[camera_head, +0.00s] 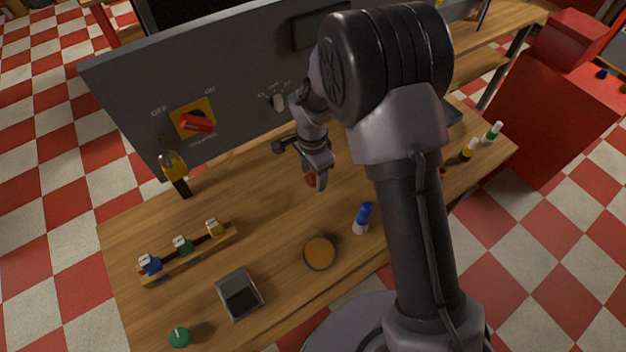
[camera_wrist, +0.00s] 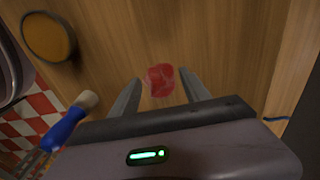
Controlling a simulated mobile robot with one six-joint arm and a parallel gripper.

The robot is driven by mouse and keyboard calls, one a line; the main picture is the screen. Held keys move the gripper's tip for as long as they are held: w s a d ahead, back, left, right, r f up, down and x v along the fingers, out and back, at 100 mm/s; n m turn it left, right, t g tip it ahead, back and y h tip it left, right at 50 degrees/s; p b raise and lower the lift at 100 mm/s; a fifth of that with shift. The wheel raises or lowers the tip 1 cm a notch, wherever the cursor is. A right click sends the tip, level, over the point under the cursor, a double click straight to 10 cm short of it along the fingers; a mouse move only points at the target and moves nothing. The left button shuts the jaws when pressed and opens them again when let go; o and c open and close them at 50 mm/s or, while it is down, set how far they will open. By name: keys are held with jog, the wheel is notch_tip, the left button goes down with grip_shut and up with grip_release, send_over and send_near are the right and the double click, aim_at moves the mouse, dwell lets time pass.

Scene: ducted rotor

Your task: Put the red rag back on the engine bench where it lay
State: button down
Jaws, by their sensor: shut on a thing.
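The red rag (camera_wrist: 161,80) is a small crumpled red bundle between the fingers of my gripper (camera_wrist: 160,84) in the wrist view. My gripper is shut on it. In the head view my gripper (camera_head: 318,184) points down over the middle of the wooden engine bench (camera_head: 270,215), in front of the grey panel. Only a small red part of the rag (camera_head: 310,180) shows there, beside a finger. Bare wood lies behind the rag in the wrist view. I cannot tell whether the rag touches the bench top.
A grey tray (camera_head: 239,293) and a rack of coloured tagged pieces (camera_head: 190,254) are at left. The grey panel (camera_head: 235,90) walls the back. Marker-like bottles (camera_head: 469,149) stand at right.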

aim_at(313, 181)
jog(key=shift+w+f, duration=0.25)
jog(key=shift+f, duration=0.15)
jog(key=shift+f+b, duration=0.55)
jog(key=shift+f, duration=0.8)
jog(key=shift+s, duration=0.1)
jog(key=shift+f, duration=0.2)
jog(key=c, duration=0.5)
grip_release()
jog(key=shift+r, duration=0.15)
